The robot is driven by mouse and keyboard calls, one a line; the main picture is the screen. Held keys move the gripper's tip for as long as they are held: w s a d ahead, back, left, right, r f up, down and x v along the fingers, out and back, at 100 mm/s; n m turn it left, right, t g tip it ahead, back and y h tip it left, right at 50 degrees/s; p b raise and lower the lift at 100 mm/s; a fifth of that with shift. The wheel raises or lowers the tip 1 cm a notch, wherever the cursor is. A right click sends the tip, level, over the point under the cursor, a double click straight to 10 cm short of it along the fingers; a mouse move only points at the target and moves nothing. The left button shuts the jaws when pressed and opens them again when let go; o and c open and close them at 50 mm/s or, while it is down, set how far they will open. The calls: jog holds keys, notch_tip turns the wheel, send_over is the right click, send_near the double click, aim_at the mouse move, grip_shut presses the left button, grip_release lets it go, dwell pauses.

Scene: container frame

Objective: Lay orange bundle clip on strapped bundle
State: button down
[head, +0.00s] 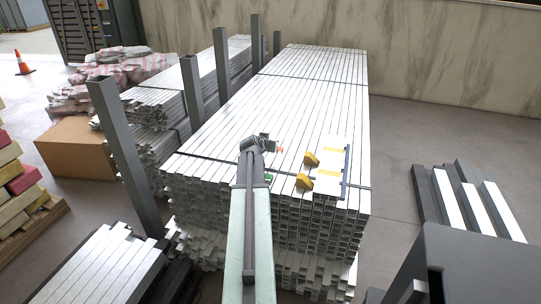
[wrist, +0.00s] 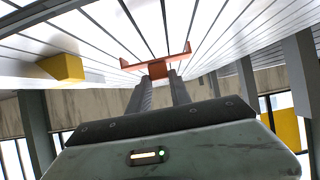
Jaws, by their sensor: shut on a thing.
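The strapped bundle (head: 230,120) is a large stack of long silvery metal profiles with dark straps across it, in the middle of the head view. My gripper (head: 271,144) is over its top, toward the near end. The orange bundle clip (head: 280,149) shows as a small orange patch beside my gripper. In the wrist view, my gripper (wrist: 160,78) is shut on the orange bundle clip (wrist: 158,64), a wide bar with upturned ends. The bundle's profiles (wrist: 85,35) fill the top of that view. I cannot tell whether the clip touches the bundle.
Two yellow blocks (head: 304,181) and a white panel (head: 331,158) with a blue-grey bar (head: 346,168) lie on the bundle, right of my gripper. A small green piece (head: 268,177) shows beside my arm. Grey posts (head: 123,160) stand along the bundle's left side.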

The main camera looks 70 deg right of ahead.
notch_tip(320, 180, down, 4)
jog(key=b, duration=0.3)
jog(key=shift+r, duration=0.35)
jog(key=shift+f, duration=0.1)
jog(key=c, duration=1.2)
grip_release()
jog(key=shift+a+r+p, duration=0.15)
jog(key=shift+r+p, duration=0.15)
jog(key=shift+p, duration=0.1)
jog(key=p+v, duration=0.5)
jog(key=v, duration=0.6)
jog(key=shift+s+a, duration=0.1)
jog(key=shift+a, duration=0.25)
